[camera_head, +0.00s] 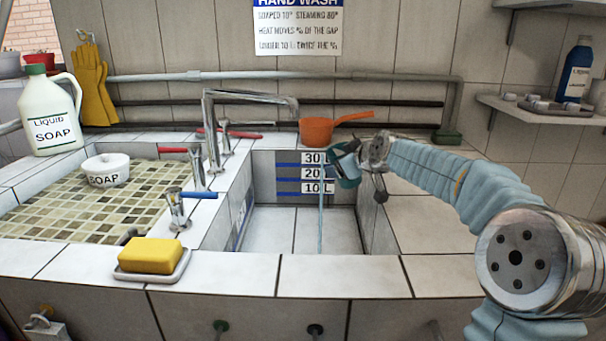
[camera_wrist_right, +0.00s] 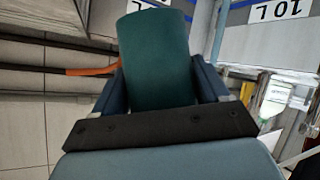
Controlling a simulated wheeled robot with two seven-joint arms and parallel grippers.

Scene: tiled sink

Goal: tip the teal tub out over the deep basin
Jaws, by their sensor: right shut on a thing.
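The teal tub (camera_head: 346,170) is held over the deep basin (camera_head: 270,228), tilted with its mouth toward the left. A thin bluish stream (camera_head: 320,215) falls from its lip into the basin. My right gripper (camera_head: 350,154) is shut on the tub. In the right wrist view, the teal tub (camera_wrist_right: 158,62) sits between the dark blue fingers of the gripper (camera_wrist_right: 158,88). The inside of the tub is hidden in both views. My left gripper is not in view.
The metal tap (camera_head: 245,98) reaches over the basin's back left. An orange pan (camera_head: 318,131) stands on the back ledge behind the tub. A yellow sponge (camera_head: 150,254) lies on a dish at the front left.

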